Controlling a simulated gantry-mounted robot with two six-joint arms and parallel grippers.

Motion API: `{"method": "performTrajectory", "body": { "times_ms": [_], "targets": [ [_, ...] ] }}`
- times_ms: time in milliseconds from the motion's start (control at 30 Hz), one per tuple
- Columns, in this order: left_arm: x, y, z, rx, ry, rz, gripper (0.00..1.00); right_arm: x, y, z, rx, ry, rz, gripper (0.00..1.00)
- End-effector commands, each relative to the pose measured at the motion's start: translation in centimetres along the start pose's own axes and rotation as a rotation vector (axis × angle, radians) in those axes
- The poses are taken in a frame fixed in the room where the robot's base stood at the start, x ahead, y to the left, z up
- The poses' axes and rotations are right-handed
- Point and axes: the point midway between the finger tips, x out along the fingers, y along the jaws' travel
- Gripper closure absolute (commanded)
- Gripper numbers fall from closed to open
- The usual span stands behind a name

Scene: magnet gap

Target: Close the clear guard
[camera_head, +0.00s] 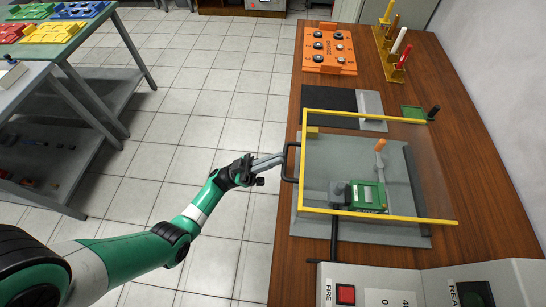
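The clear guard is a see-through panel with yellow edge bars (365,116) and a black handle (289,163) on its left side. It spans over a grey base plate (412,232); how far it is raised cannot be told from this angle. Beneath the panel, a green block (369,197) with a grey part shows, beside an upright orange-topped post (380,158). My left gripper (275,160) reaches in from the left with its fingertips at the black handle. Whether the fingers touch or grip the handle is unclear. My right gripper is out of view.
A control box with a red button (346,294) stands at the front. Behind the guard are a dark pad (328,100), an orange panel (329,48) and a rack with coloured handles (391,54). Tiled floor lies left of the wooden table (460,130).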

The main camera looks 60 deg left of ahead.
Motion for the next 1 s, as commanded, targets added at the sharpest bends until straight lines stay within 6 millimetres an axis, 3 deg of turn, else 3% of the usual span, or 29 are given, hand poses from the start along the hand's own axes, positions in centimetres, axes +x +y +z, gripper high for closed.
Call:
{"method": "performTrajectory", "body": {
  "times_ms": [67, 233, 300, 400, 600, 733, 1000],
  "targets": [
    [0.5, 0.1, -0.2, -0.009, -0.017, -0.004, 1.0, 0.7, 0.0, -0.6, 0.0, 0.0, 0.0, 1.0],
    [3.4, 0.1, -3.4, -0.01, -0.005, 0.011, 1.0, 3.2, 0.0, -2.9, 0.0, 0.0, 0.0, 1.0],
    [0.5, -0.1, -2.1, -0.01, -0.005, 0.004, 1.0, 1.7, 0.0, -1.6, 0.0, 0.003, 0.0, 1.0],
    [-2.4, -0.1, -1.9, -0.008, -0.002, 0.005, 1.0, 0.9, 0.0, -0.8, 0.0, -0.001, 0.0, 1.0],
    [-6.2, -0.1, -1.7, -0.006, 0.0, 0.01, 1.0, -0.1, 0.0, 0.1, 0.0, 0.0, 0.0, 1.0],
    [-7.2, -0.1, -1.8, -0.007, 0.0, 0.014, 1.0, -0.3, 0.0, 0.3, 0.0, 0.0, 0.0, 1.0],
    [-7.2, 0.0, -1.9, -0.007, 0.001, 0.015, 1.0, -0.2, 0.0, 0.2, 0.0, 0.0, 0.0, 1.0]
  ]
}}
